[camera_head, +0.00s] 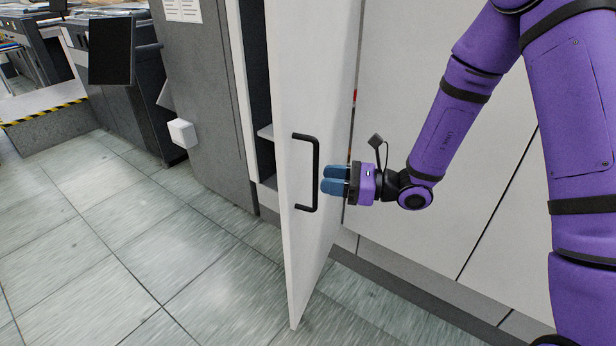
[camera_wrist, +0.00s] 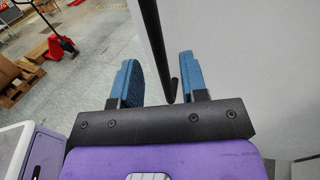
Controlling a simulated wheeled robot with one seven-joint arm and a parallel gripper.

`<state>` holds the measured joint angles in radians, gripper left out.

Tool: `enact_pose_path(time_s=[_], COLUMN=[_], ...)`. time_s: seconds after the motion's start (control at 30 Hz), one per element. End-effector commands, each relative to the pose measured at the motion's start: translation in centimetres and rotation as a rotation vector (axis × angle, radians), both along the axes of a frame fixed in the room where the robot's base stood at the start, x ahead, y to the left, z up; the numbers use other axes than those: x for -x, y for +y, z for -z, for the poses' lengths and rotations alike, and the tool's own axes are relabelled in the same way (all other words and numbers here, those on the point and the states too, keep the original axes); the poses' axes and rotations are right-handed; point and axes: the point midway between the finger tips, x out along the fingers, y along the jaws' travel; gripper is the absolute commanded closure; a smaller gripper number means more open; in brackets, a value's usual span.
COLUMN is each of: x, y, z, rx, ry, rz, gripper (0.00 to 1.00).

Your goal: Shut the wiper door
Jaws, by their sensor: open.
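The wiper door (camera_head: 303,245) is a tall white panel standing swung open from the grey machine, its dark interior showing at the left. A black bar handle (camera_head: 316,175) is on its face. My gripper (camera_head: 324,180), with blue fingers, is open just right of the handle in the head view. In the wrist view, the handle (camera_wrist: 153,38) runs between the parted blue fingers (camera_wrist: 157,72), its lower end nearer the right finger. The fingers are not closed on it. Whether either finger touches the bar, I cannot tell. The door's pale face also fills the wrist view's right side (camera_wrist: 255,60).
A white box (camera_head: 183,133) is fixed to the grey cabinet (camera_head: 205,90) left of the opening. Pale machine panels (camera_head: 420,190) lie behind my arm. The tiled floor (camera_head: 130,240) at left is clear. A red pallet jack (camera_wrist: 62,40) shows far off.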

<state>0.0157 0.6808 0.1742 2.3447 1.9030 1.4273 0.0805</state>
Motion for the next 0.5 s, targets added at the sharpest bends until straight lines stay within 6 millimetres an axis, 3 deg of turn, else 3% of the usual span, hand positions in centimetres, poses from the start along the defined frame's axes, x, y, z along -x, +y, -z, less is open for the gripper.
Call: enact_pose_path(time_s=[0.2, 0.5], x=[-0.7, -1.2], y=[3.5, 5.4], z=[0.0, 0.0], rx=[0.000, 0.001], ry=[0.000, 0.000], rz=[-0.003, -0.001], gripper=[0.60, 0.60])
